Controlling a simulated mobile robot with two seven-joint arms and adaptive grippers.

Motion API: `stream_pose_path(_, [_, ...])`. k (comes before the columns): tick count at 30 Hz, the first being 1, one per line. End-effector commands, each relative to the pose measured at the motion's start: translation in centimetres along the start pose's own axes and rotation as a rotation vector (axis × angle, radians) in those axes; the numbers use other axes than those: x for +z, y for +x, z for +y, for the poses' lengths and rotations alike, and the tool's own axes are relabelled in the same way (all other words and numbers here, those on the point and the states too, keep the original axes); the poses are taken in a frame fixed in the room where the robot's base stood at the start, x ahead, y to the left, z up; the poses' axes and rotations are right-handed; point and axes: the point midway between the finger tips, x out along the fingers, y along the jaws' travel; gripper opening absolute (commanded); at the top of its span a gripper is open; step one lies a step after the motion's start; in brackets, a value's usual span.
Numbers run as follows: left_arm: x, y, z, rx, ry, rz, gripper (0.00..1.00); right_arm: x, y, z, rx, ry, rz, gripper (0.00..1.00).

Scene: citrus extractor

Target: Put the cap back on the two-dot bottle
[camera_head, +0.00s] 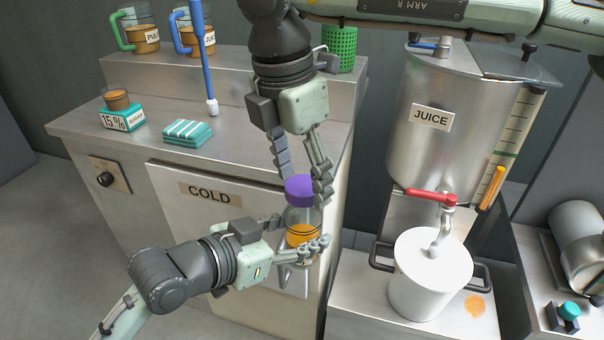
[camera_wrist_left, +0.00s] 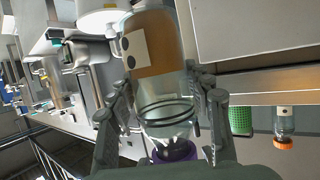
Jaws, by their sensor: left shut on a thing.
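The bottle (camera_head: 303,217) is clear with orange liquid, upright in the head view. In the left wrist view the bottle (camera_wrist_left: 168,95) shows a white label (camera_wrist_left: 134,48) with two dark dots. My left gripper (camera_head: 298,234) is shut around its body. The purple cap (camera_head: 299,188) is at the bottle's mouth; it also shows at the neck end in the left wrist view (camera_wrist_left: 175,151). Whether it is seated or only resting there I cannot tell. My right gripper (camera_head: 304,180) points down from above, a finger on each side of the cap; its grip is unclear.
The cold cabinet (camera_head: 250,212) stands close behind the bottle. A striped cloth (camera_head: 188,132) and a small cup on a teal box (camera_head: 121,119) lie on its counter. The juice tank (camera_head: 415,150), its red-handled tap (camera_head: 430,196) and a white pot (camera_head: 420,295) stand to the right.

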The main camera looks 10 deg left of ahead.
Motion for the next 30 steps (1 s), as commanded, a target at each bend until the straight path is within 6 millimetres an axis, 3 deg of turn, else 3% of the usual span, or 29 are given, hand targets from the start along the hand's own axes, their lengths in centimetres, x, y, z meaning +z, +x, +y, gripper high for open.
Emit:
stream_pose_path(9, [-0.1,0.0,0.0,0.0,0.001,0.003,0.0,0.0,0.0,0.0,0.0,-0.001,0.0,0.69])
stream_pose_path(13, [-0.1,0.0,0.0,0.0,0.001,0.004,0.0,0.1,-1.0,0.1,0.002,-0.001,-0.001,0.69])
stream_pose_path(24, [-0.1,0.0,0.0,0.0,0.001,0.004,0.0,0.0,-8.3,0.1,0.003,0.0,-0.002,0.69])
stream_pose_path(30, [-0.1,0.0,0.0,0.0,0.001,0.004,0.0,0.0,-11.2,0.0,0.001,0.0,0.0,0.69])
